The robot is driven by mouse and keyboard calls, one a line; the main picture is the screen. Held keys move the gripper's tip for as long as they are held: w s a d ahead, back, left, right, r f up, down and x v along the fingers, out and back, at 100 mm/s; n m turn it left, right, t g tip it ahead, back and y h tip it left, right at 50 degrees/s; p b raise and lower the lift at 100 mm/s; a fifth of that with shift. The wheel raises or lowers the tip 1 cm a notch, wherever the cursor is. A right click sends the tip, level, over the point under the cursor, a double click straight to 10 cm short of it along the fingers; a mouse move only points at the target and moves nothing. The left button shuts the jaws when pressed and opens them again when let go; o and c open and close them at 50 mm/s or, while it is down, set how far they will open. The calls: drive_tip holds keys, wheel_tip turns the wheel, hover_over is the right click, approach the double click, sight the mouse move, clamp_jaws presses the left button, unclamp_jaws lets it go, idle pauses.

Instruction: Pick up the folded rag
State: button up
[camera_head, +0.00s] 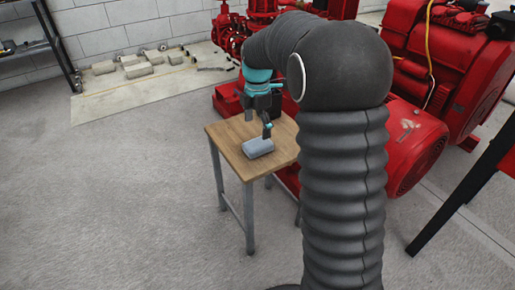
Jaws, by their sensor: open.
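The folded rag (257,148) is a small grey-blue bundle lying on the wooden top of a small table (232,153). My gripper (267,134) points down just above the rag's back right part, with a dark finger close to it. I cannot tell whether the finger touches the rag. The gripper is open, though its second finger is hard to make out at this size. My own dark, ribbed arm covers the right side of the view and hides some of the table's right side.
A large red pump machine (415,150) stands right behind and beside the table. A dark shelf rack (38,45) is at the far left. Blocks (138,70) lie on a pale floor patch near the wall. The floor left of the table is clear.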

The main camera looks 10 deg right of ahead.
sight(258, 143)
drive_tip(key=shift+s+f+b, duration=0.15)
drive_tip(key=shift+f+b, duration=0.05)
drive_tip(key=shift+f, duration=1.5)
drive_tip(key=shift+s+f+b, duration=0.15)
drive_tip(key=shift+f, duration=1.5)
drive_tip(key=c, duration=1.2)
drive_tip(key=shift+r, duration=0.1)
drive_tip(key=shift+c, duration=0.2)
drive_tip(key=shift+r, duration=0.45)
drive_tip(key=r, duration=0.3)
drive_tip(key=shift+d+r+p, duration=0.2)
drive_tip(key=shift+r+p, duration=0.1)
drive_tip(key=d+r, duration=0.6)
drive_tip(key=d, duration=0.5)
drive_tip(key=shift+d+r+p, duration=0.2)
drive_tip(key=shift+p, duration=0.25)
